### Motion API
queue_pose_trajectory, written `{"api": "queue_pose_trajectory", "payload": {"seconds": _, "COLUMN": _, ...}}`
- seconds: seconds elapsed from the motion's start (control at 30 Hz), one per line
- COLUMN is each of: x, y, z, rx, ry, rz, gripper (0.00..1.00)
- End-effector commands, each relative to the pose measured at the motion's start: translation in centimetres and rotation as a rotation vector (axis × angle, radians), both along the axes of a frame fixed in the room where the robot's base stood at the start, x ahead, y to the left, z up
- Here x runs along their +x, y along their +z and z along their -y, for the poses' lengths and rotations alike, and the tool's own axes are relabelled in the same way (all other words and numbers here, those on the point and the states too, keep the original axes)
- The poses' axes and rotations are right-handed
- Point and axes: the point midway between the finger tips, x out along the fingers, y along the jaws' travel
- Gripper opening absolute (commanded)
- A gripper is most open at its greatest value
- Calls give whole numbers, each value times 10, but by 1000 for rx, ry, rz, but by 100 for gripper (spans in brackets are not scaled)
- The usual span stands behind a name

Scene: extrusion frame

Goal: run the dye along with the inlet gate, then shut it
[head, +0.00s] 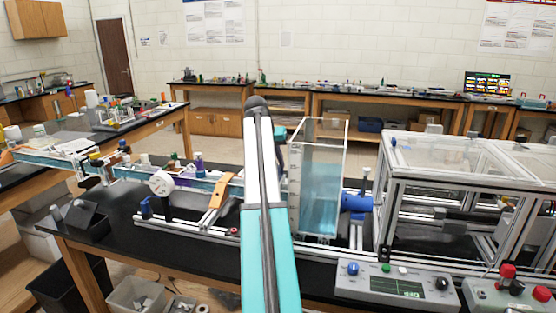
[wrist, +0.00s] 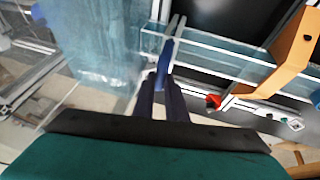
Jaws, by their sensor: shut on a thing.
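My gripper (wrist: 164,98) is shut on a narrow blue handle (wrist: 164,66) in the wrist view. The handle stands by grey upright strips at the tank end of the clear channel (wrist: 225,52), and I take it for the inlet gate. My arm hides most of the gripper and the handle in the head view. The clear tank (head: 318,190) holds bluish water and also fills the upper left of the wrist view (wrist: 95,40). A purple-capped bottle (head: 199,166) stands by the channel; I cannot tell if it holds dye. No dye streak is visible in the water.
An orange bracket (head: 219,189) straddles the channel left of my arm, with a white dial gauge (head: 161,183) beyond it. A blue pipe fitting (head: 355,202) joins the tank's right side. A framed enclosure (head: 455,160) and a control box (head: 395,283) stand to the right.

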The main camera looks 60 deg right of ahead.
Motion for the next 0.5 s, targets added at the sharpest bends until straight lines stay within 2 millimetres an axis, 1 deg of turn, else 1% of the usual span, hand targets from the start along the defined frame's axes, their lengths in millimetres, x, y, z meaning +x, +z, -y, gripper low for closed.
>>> {"api": "queue_pose_trajectory", "payload": {"seconds": 0.03, "x": 1, "y": -4, "z": -2, "rx": 9, "ry": 0, "rz": 0, "gripper": 0}}
{"api": "queue_pose_trajectory", "payload": {"seconds": 0.17, "x": 0, "y": -5, "z": -2, "rx": 11, "ry": 1, "rz": -1, "gripper": 0}}
{"api": "queue_pose_trajectory", "payload": {"seconds": 0.2, "x": 0, "y": -5, "z": -2, "rx": 11, "ry": 1, "rz": -1, "gripper": 18}}
{"api": "queue_pose_trajectory", "payload": {"seconds": 0.27, "x": 0, "y": -5, "z": -2, "rx": 10, "ry": 0, "rz": -1, "gripper": 29}}
{"api": "queue_pose_trajectory", "payload": {"seconds": 0.3, "x": 0, "y": -4, "z": -2, "rx": 10, "ry": 0, "rz": 0, "gripper": 31}}
{"api": "queue_pose_trajectory", "payload": {"seconds": 0.5, "x": 0, "y": -3, "z": -1, "rx": 7, "ry": -1, "rz": -1, "gripper": 31}}
